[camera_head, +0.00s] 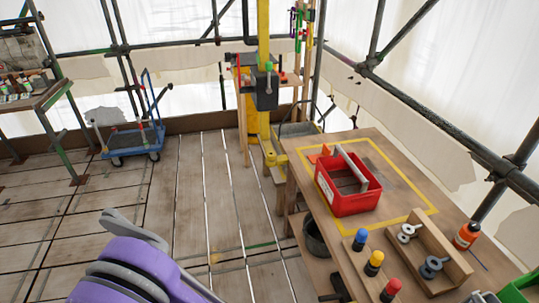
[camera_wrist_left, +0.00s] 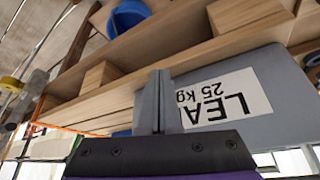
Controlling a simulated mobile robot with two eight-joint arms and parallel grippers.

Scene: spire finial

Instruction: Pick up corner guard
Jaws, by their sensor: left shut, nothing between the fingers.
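I cannot pick out the corner guard for certain. A small orange piece (camera_head: 318,155) lies on the workbench just behind the red crate, partly hidden by it, and may be the guard. My left gripper (camera_wrist_left: 158,100) shows in the left wrist view with its grey fingers together and empty. Behind the fingers in that view is a grey block (camera_wrist_left: 250,75) with a white label reading "LEA" and "25 kg", upside down. I cannot tell if the fingers touch it. My purple left arm shows at the bottom of the head view. My right gripper is not in view.
The red crate (camera_head: 347,202) stands inside a yellow outline on the workbench (camera_head: 400,165). Blue, yellow and red-topped bottles (camera_head: 374,264), a wooden holder (camera_head: 443,256) and an orange bottle (camera_head: 466,236) are nearer. A blue cart (camera_head: 130,155) stands on the plank floor, which is open centre-left.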

